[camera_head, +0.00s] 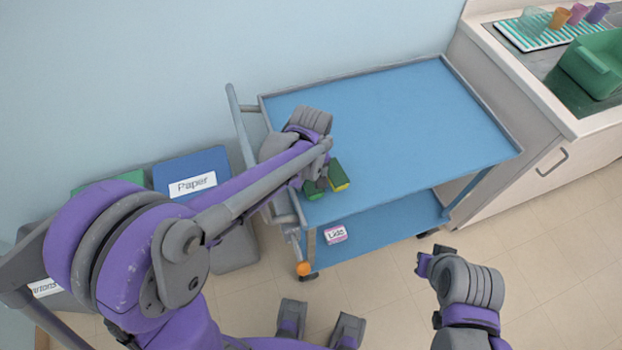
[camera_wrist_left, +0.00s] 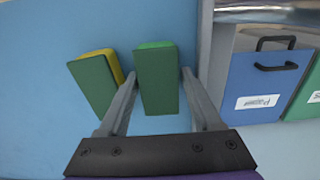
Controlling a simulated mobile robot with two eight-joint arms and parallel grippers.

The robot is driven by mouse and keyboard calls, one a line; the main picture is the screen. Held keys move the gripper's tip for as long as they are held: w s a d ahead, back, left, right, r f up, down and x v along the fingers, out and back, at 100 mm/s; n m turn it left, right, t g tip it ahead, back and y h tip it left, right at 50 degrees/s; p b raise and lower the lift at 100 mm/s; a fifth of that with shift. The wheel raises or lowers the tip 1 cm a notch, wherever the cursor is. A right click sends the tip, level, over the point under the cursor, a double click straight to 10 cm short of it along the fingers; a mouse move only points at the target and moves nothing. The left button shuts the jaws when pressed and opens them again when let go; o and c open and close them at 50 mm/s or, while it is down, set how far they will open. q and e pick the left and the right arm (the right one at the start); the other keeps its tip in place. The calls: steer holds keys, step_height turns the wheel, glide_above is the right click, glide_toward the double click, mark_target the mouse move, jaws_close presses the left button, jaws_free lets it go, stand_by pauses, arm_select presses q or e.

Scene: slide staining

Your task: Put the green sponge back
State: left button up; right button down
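The green sponge (camera_head: 314,189) is at the near left corner of the cart's blue top, partly hidden under my left gripper (camera_head: 317,178). In the left wrist view the green sponge (camera_wrist_left: 157,80) lies between the two fingers of my left gripper (camera_wrist_left: 158,72). The fingertips are at or very near its sides; I cannot tell whether they press on it or whether it is lifted. A second sponge, green and yellow (camera_head: 339,175), lies just right of it; it shows left of the fingers in the wrist view (camera_wrist_left: 95,83). My right gripper (camera_head: 432,262) is away from the cart; its opening is unclear.
The cart top (camera_head: 410,110) is otherwise clear. A lidded box (camera_head: 335,235) sits on its lower shelf. A blue bin marked Paper (camera_head: 190,170) and a green bin stand left. A counter at right holds colored cups (camera_head: 578,13) and a green tub (camera_head: 597,65).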

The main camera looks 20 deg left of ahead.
arm_select(q)
steer(key=shift+r, duration=0.1)
steer(key=shift+r, duration=0.35)
step_height(320, 180, up, 12)
steer(key=p, duration=0.1)
steer(key=shift+f, duration=0.25)
